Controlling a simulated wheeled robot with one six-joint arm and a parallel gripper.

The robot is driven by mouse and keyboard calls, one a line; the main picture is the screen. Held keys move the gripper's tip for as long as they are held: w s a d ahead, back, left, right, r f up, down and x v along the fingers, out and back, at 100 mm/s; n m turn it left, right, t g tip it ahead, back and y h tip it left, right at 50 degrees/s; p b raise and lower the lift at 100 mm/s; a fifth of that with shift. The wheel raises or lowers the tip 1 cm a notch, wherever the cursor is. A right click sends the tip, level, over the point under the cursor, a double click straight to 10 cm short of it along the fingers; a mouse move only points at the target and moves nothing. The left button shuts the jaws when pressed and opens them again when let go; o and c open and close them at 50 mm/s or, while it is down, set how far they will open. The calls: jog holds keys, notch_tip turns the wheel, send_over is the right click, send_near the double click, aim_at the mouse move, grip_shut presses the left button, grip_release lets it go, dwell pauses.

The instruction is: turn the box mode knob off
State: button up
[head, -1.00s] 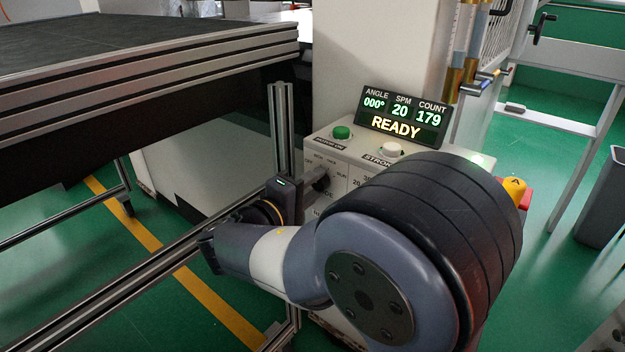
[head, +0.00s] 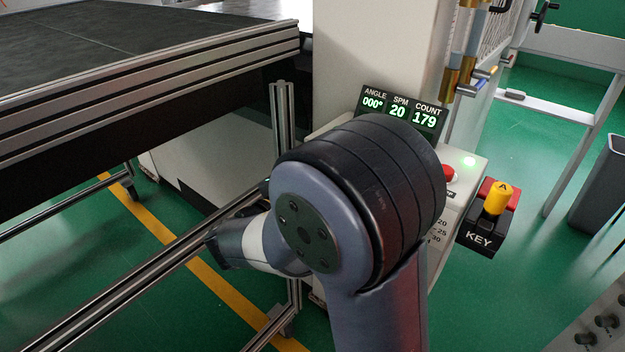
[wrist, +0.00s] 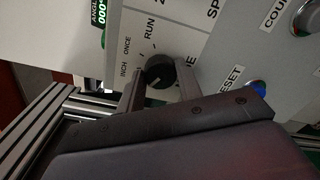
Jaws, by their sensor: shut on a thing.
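The mode knob (wrist: 158,70) is a dark round knob on the pale panel of the control box (wrist: 207,38). The labels INCH, ONCE and RUN are printed around it in the wrist view. My gripper (wrist: 160,78) has one finger on each side of the knob and is shut on it. I cannot tell for certain which label the knob points to, and no OFF label is readable. In the head view my arm hides the knob and most of the box front (head: 466,178).
The display (head: 401,110) shows angle 000, SPM 20 and count 179. A yellow key knob (head: 497,198) on a KEY block stands to the right. An aluminium post (head: 284,125) and a dark conveyor table (head: 120,50) are close on the left. A blue button (wrist: 258,86) sits near my gripper.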

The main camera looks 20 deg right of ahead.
dwell(0.4)
jog(key=o, duration=1)
jog(key=v, duration=1)
jog(key=shift+s+a, duration=0.25)
jog(key=shift+a, duration=0.1)
jog(key=shift+d+f, duration=0.1)
jog(key=x, duration=1)
jog(key=shift+w+d, duration=0.25)
jog(key=shift+w, duration=0.05)
